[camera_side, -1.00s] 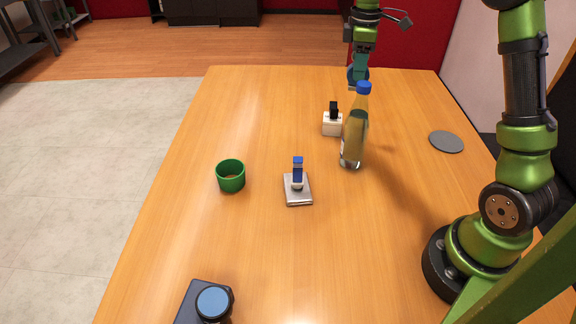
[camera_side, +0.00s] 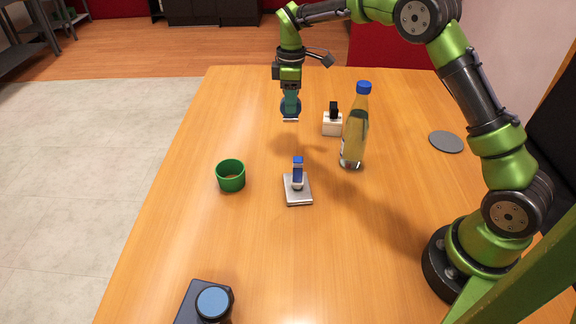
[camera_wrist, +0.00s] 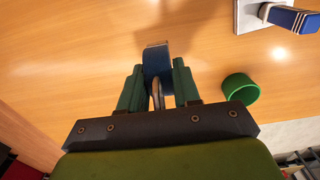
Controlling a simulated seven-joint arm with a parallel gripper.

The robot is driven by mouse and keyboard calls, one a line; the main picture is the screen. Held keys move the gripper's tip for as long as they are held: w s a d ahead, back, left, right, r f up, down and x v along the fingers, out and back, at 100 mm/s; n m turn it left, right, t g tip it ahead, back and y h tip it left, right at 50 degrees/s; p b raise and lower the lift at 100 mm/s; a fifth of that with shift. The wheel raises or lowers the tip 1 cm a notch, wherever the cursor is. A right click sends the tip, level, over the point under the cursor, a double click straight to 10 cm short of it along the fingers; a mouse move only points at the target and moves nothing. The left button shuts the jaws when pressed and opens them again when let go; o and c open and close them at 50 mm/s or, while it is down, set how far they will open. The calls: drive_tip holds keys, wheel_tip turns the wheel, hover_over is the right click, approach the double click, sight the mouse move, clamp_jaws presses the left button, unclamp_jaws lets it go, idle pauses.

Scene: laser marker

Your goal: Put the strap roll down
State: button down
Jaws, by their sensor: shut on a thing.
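My gripper (camera_side: 290,101) is above the far left part of the table, with teal fingers pointing down. It is shut on the strap roll (camera_side: 291,112), a blue rounded piece with a pale lower edge. In the wrist view the strap roll (camera_wrist: 156,60) shows between the two green fingers (camera_wrist: 157,86), partly hidden by them. The roll appears held above the table (camera_side: 240,240), with bare wood below it.
A white block with a black top (camera_side: 332,124) and a clear bottle with a blue cap (camera_side: 354,135) stand to the right. Nearer are a green cup (camera_side: 231,178) and a silver plate (camera_side: 299,199) bearing a blue-topped piece. A grey disc (camera_side: 446,142) lies far right.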

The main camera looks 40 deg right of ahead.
wheel_tip(320, 180, down, 8)
drive_tip(key=shift+r, duration=0.2)
drive_tip(key=shift+f, duration=0.1)
drive_tip(key=c, duration=0.8)
unclamp_jaws()
